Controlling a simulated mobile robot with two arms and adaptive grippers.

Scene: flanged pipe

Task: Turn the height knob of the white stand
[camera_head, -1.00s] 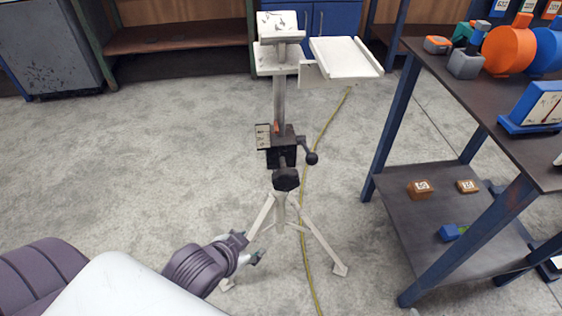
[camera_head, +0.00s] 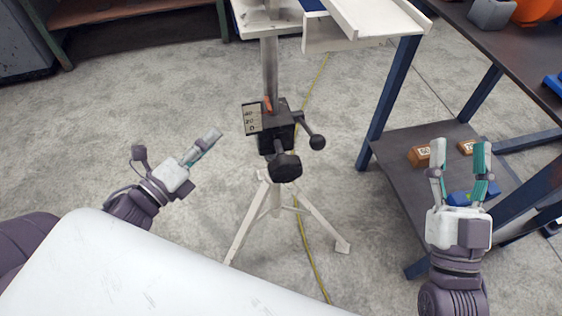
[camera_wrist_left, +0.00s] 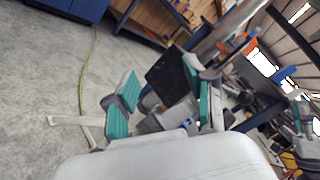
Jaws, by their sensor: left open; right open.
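The white stand (camera_head: 270,75) stands upright on splayed legs in the middle of the head view, with a black clamp block (camera_head: 280,130) on its post. A black round knob (camera_head: 284,167) faces me at the front of the block, and a crank with a ball end (camera_head: 317,142) sticks out to the right. My left gripper (camera_head: 176,160) is left of the block, apart from it and empty.
A dark shelf table with blue legs (camera_head: 388,95) stands at the right, holding small orange boxes (camera_head: 420,155) on its lower shelf. A yellow cable (camera_head: 312,250) runs along the floor behind the stand. The floor left of the stand is clear.

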